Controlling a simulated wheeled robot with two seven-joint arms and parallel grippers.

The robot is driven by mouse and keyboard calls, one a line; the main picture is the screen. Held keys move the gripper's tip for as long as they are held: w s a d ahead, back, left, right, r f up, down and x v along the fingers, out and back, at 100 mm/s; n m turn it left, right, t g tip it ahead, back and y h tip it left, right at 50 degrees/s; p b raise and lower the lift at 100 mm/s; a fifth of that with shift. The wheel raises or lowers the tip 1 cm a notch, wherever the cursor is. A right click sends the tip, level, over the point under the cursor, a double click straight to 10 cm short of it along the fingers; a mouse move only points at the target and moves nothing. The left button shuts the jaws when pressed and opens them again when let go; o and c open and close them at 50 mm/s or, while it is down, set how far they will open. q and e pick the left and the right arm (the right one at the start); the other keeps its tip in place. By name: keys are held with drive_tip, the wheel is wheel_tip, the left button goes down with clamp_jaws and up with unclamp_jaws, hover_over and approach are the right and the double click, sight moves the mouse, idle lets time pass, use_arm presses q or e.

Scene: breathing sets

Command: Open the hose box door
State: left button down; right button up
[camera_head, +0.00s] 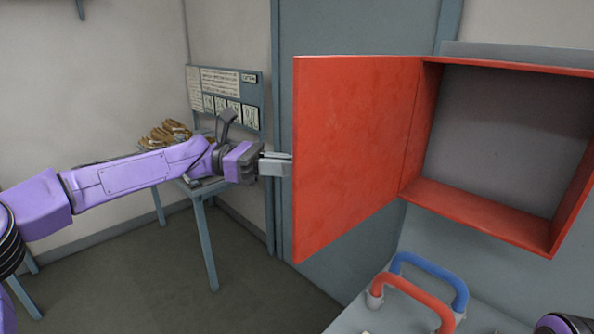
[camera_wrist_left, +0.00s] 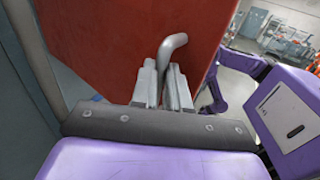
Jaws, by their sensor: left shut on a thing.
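The hose box (camera_head: 500,140) is a red box with a grey inside, fixed to the wall at the right of the head view. Its red door (camera_head: 350,140) stands wide open, swung out to the left on the box's left edge. My left gripper (camera_head: 288,164) is at the door's free left edge, with its tips partly hidden behind the door. In the left wrist view my left gripper (camera_wrist_left: 163,88) is shut on a bent grey handle (camera_wrist_left: 172,46) on the red door (camera_wrist_left: 120,40). My right gripper is out of view.
A blue-grey table (camera_head: 200,190) with brown objects (camera_head: 165,134) stands behind my left arm. A sign board (camera_head: 228,95) hangs above it. Below the box, a red hoop (camera_head: 415,295) and a blue hoop (camera_head: 435,272) stand on a pale surface. The floor at lower left is clear.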

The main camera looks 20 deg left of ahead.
use_arm(q)
drive_tip(key=shift+w+a+r, duration=0.2)
drive_tip(key=shift+w+r, duration=0.15)
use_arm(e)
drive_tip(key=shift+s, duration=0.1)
use_arm(q)
drive_tip(key=c, duration=1.2)
unclamp_jaws()
drive_tip(key=shift+w+d, duration=0.1)
drive_tip(key=shift+c, duration=0.2)
drive_tip(key=shift+o, duration=0.6)
drive_tip(key=shift+w+d+f, duration=0.25)
drive_tip(key=shift+w+d, duration=0.25)
drive_tip(key=shift+d, duration=0.3)
drive_tip(key=s+a+b, duration=0.1)
drive_tip(key=a+b, duration=0.2)
drive_tip(key=a, duration=0.8)
drive_tip(key=shift+a, duration=0.25)
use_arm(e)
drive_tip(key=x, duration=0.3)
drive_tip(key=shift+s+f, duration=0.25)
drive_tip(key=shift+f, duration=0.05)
use_arm(q)
drive_tip(key=shift+s, duration=0.1)
drive_tip(key=shift+a+f, duration=0.1)
drive_tip(key=shift+a, duration=0.05)
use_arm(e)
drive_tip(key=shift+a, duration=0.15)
